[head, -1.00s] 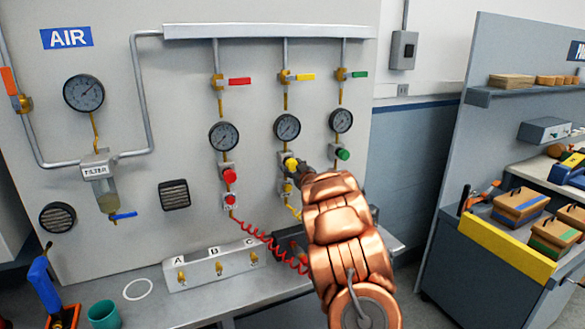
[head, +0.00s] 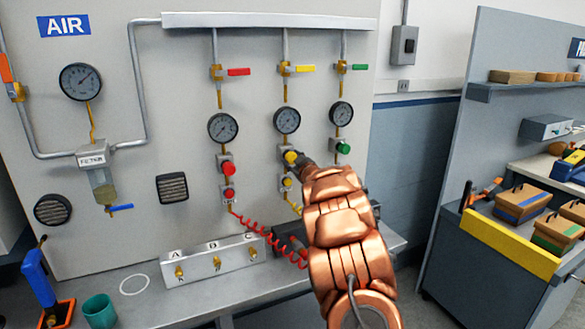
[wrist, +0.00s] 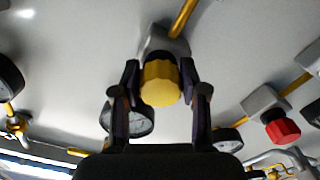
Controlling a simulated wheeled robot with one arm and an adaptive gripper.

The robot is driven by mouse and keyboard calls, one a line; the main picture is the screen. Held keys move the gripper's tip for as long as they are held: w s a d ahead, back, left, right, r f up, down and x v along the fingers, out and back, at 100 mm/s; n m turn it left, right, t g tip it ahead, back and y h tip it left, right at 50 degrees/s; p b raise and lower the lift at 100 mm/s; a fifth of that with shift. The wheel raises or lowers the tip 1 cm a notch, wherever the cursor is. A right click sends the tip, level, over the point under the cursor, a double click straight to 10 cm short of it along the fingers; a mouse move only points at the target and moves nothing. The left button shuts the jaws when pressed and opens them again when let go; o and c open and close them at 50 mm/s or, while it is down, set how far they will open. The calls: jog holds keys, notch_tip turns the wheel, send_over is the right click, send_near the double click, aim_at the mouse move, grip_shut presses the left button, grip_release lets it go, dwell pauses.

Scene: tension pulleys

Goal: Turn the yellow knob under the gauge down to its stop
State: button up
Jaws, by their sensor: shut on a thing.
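The yellow knob (head: 290,157) sits on a grey regulator below the middle gauge (head: 287,121) on the wall panel. My gripper (head: 297,160) reaches it from the front right, and my copper-coloured arm hides part of the area below. In the wrist view the ribbed yellow knob (wrist: 160,84) lies between the two dark fingers of my gripper (wrist: 162,88), one on each side, and they are shut on it. The gauge (wrist: 128,120) shows partly behind the left finger there. Its needle is too small to read.
A red knob (head: 228,168) stands to the left and a green knob (head: 343,148) to the right, each under its own gauge. A coiled red hose (head: 268,240) hangs below. Outlet block A-B-C (head: 213,262) stands on the bench. A shelf unit is at right.

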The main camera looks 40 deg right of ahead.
jog(key=n+b, duration=0.3)
jog(key=shift+d+f+n+b, duration=0.1)
jog(key=shift+n+b, duration=0.7)
jog(key=shift+n, duration=0.1)
jog(key=shift+r, duration=0.2)
jog(key=o, duration=1.2)
jog(key=shift+c, duration=0.2)
jog(key=v, duration=1.2)
